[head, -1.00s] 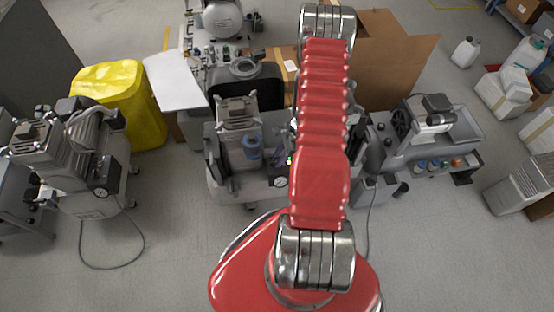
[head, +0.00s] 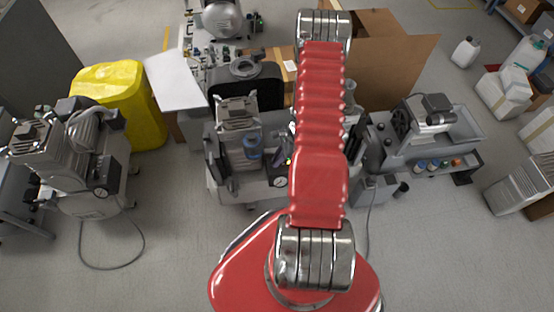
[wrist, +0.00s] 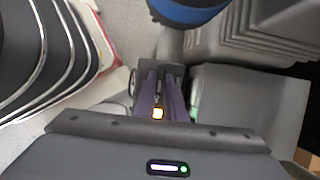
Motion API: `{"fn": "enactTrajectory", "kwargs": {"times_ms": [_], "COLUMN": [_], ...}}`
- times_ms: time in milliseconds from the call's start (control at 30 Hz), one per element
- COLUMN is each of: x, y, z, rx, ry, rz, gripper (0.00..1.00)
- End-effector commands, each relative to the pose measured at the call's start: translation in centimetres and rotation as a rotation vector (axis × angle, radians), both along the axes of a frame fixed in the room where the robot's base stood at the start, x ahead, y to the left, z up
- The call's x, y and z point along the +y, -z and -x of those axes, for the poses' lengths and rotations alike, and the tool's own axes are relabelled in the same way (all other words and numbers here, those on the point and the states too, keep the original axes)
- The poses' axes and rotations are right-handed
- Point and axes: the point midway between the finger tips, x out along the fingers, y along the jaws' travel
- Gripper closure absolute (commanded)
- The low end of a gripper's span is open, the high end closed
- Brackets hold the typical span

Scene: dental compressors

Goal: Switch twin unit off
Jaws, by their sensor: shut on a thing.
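The twin unit (head: 238,125) stands mid-floor in the head view, with a grey finned head, a blue filter bowl (head: 252,148) and a round gauge (head: 280,182). In the wrist view my gripper (wrist: 162,76) has purple-sided fingers close together, shut on a small dark part of the unit. The fingers and my gripper's body mostly hide that part, so its switch position cannot be told. The blue bowl (wrist: 190,10) and grey finned block (wrist: 285,25) are just beyond the fingertips.
Another compressor (head: 60,160) stands at left, with a cable on the floor. A grey machine (head: 425,135) stands at right. The floor in front is clear.

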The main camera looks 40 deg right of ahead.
Motion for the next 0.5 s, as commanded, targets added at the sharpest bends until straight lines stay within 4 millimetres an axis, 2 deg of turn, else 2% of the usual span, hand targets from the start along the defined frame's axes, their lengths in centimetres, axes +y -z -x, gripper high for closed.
{"fn": "enactTrajectory", "kwargs": {"times_ms": [500], "x": [-0.17], "y": [-0.06], "z": [-0.24], "rx": [-0.003], "ry": [-0.050], "rz": [0.002], "gripper": [1.00]}}
